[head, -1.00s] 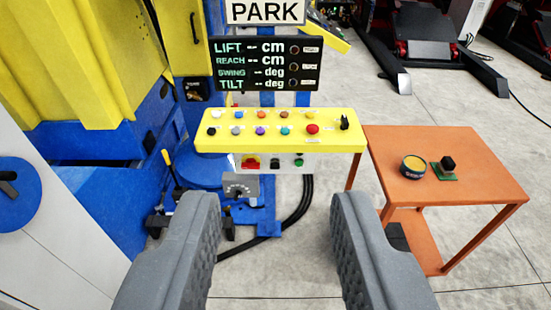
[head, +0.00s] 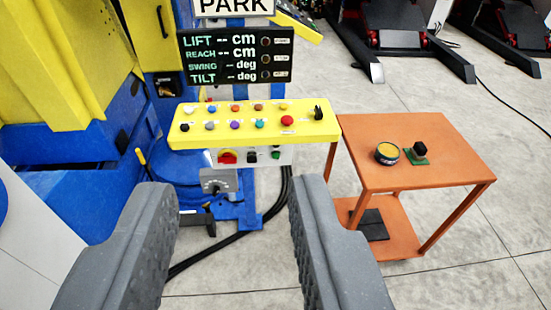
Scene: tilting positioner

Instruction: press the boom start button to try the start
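A yellow control panel (head: 184,138) stands ahead with two rows of small coloured buttons and a red mushroom button (head: 287,120). On the grey face below it are a red switch on a yellow plate (head: 228,157), a black control (head: 252,156) and a green button (head: 276,155). The labels are too small to read, so I cannot tell which is the boom start button. My gripper (head: 232,187) is open and empty, its fingers apart in front of and below the panel, touching nothing.
A display (head: 235,58) above shows dashes for lift, reach, swing and tilt, under a PARK sign (head: 233,6). An orange table (head: 440,165) at right holds a round tin (head: 387,153) and a black block on a green base (head: 420,152). Cables (head: 225,252) lie on the floor.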

